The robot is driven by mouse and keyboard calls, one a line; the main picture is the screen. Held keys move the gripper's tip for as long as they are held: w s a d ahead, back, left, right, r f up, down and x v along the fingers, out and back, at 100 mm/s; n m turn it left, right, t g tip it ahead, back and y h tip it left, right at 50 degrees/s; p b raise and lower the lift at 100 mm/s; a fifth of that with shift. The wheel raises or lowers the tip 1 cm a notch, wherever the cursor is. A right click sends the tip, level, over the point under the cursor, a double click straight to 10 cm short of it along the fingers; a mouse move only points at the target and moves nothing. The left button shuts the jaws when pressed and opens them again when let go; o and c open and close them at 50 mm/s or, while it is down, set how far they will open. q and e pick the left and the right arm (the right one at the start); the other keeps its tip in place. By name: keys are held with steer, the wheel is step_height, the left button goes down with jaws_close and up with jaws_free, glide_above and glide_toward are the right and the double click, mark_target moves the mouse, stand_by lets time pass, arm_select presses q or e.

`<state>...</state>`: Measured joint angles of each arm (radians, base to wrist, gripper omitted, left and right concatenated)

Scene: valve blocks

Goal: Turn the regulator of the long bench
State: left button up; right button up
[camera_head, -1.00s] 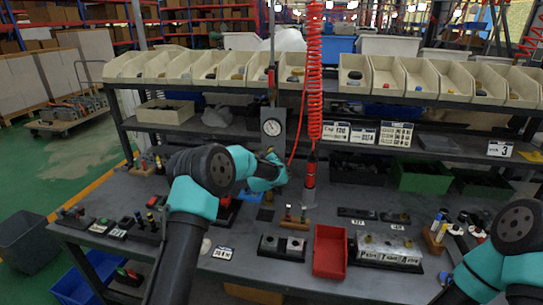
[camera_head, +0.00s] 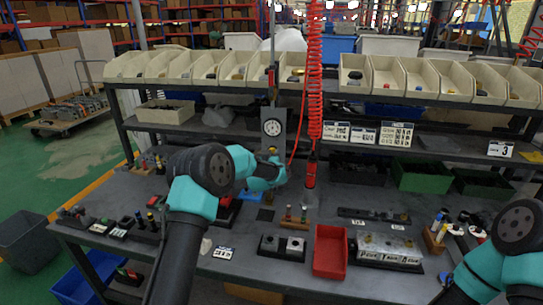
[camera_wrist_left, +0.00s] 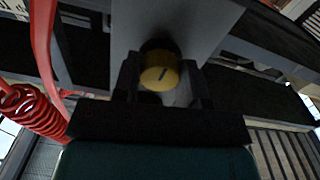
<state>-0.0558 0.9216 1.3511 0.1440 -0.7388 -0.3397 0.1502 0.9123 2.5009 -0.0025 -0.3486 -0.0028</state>
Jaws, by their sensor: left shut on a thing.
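The regulator's round yellow knob (camera_wrist_left: 160,73), with a dark mark line on its face, sits on a grey upright plate. In the left wrist view it lies between the two dark fingers of my left gripper (camera_wrist_left: 162,82), which is shut on it. In the head view my left gripper (camera_head: 272,156) is at the plate, just below the round white pressure gauge (camera_head: 272,127), and mostly hides the knob. The gauge's needle is too small to read. Part of my right arm shows at the lower right, but its gripper is out of the picture.
A red coiled hose (camera_head: 315,75) hangs just right of the gauge with a red tool (camera_head: 310,175) at its end. A red bin (camera_head: 330,252) and several valve blocks stand on the long dark bench (camera_head: 190,275). Shelf bins line the back above.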

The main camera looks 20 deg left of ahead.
arm_select(q)
steer(key=o, duration=0.9)
steer(key=shift+s, duration=0.15)
steer(key=s, duration=1.7)
steer(key=shift+s+d+f, duration=0.1)
steer(key=shift+d+f, duration=0.05)
steer(key=shift+d, duration=0.25)
steer(key=shift+f, duration=0.1)
